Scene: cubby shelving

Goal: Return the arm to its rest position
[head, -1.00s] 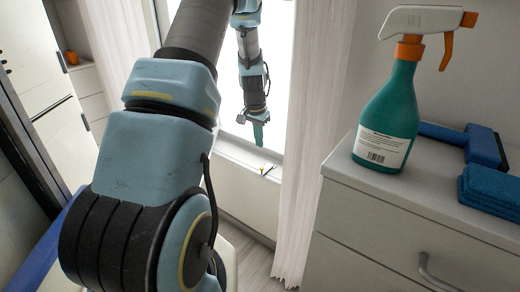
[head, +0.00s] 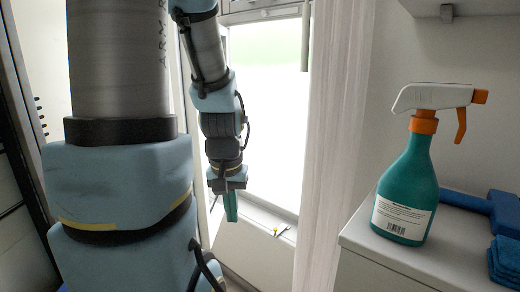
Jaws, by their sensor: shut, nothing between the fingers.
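My arm fills the left half of the head view, with its thick upper links close to the camera. Its far end hangs down in front of the bright window. My gripper (head: 231,207) points downward, with its teal fingers together and nothing visible between them. It hangs in the air above and to the left of the window sill, apart from other things.
A teal spray bottle (head: 408,190) with a white and orange head stands on a white cabinet (head: 365,243) at right. A blue tool (head: 475,205) and folded blue cloths (head: 506,262) lie beside it. A pale curtain (head: 335,130) hangs between window and cabinet. Small items (head: 280,231) lie on the sill (head: 262,218).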

